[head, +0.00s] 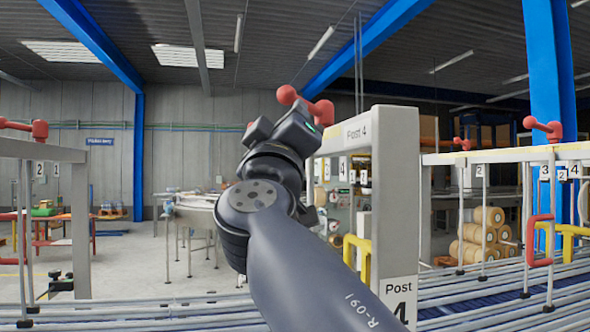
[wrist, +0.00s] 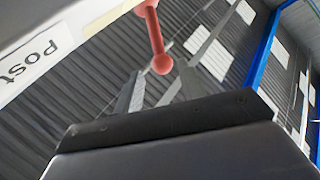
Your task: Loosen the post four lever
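The Post 4 frame (head: 383,190) is a pale grey upright with a "Post 4" label on its top beam, standing just right of my arm. Its red lever (head: 304,104), with a round knob, sits on top of the beam's left end. My gripper (head: 277,124) is just below and left of the lever, pointing up at it. In the wrist view, the lever (wrist: 156,42) comes down from the top edge and its ball knob shows between my two grey fingers. The fingers (wrist: 162,82) are apart, with a gap on each side of the knob. I cannot tell any contact.
Another frame with a red lever (head: 38,128) stands at the left. A further one with a red lever (head: 545,128) and a red handle (head: 540,241) stands at the right. Roller conveyor (head: 150,318) runs across the front. Yellow rails (head: 357,252) stand behind Post 4.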

